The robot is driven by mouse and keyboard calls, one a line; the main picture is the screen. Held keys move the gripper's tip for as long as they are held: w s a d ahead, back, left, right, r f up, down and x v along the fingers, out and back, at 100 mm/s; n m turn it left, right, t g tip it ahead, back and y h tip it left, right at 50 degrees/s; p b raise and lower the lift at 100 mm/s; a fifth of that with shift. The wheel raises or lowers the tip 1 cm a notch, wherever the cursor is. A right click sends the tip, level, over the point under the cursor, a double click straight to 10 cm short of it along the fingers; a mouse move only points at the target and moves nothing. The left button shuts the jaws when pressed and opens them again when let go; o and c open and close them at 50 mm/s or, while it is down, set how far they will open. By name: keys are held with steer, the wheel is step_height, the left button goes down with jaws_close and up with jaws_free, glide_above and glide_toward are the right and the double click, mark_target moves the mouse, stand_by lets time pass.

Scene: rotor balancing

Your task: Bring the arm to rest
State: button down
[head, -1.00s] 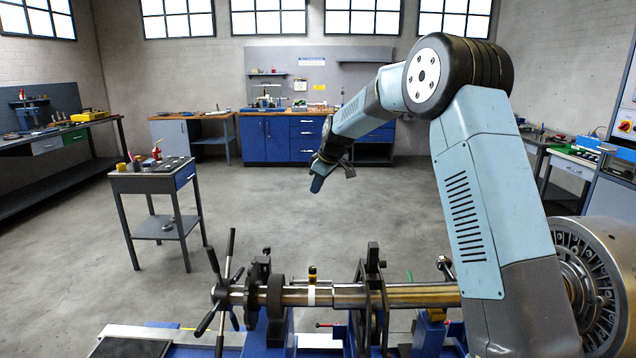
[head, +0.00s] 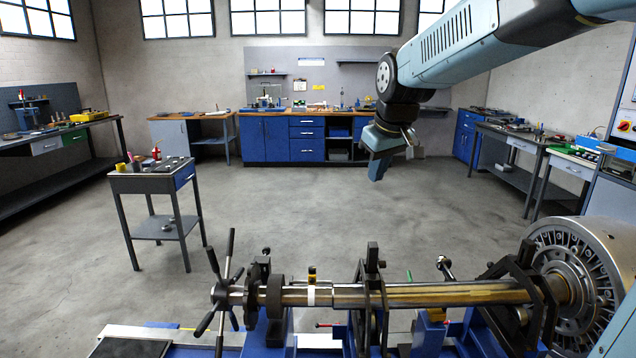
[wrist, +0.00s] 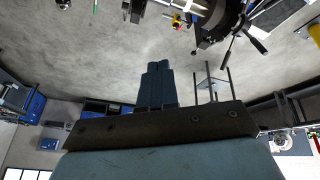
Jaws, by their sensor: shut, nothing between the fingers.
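My gripper (head: 376,172) hangs in open air in the head view, pointing down, above the floor behind the rotor machine. Its fingers are together and hold nothing. In the wrist view the closed fingers (wrist: 155,85) show at the middle, with bare floor beyond them. My arm reaches in from the upper right of the head view. The rotor shaft (head: 420,295) lies across the machine in the foreground, apart from the gripper.
A small tool cart (head: 150,184) stands at the left. A blue cabinet bench (head: 265,140) is at the back wall, with more benches (head: 515,142) at the right. A bladed rotor (head: 590,265) sits at the shaft's right end. The middle floor (head: 290,210) is clear.

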steer(key=s+d+f+m, duration=0.1)
steer(key=s+d+m, duration=0.1)
steer(key=s, duration=0.5)
steer(key=s+d+f+m, duration=0.2)
steer(key=s+d, duration=0.3)
steer(key=s, duration=0.3)
steer(key=s+d+f+m+h, duration=0.1)
steer(key=s+d, duration=0.3)
steer(key=s, duration=0.4)
steer(key=shift+f+m+t, duration=0.2)
steer(key=shift+m+t, duration=0.2)
steer(key=shift+m, duration=0.1)
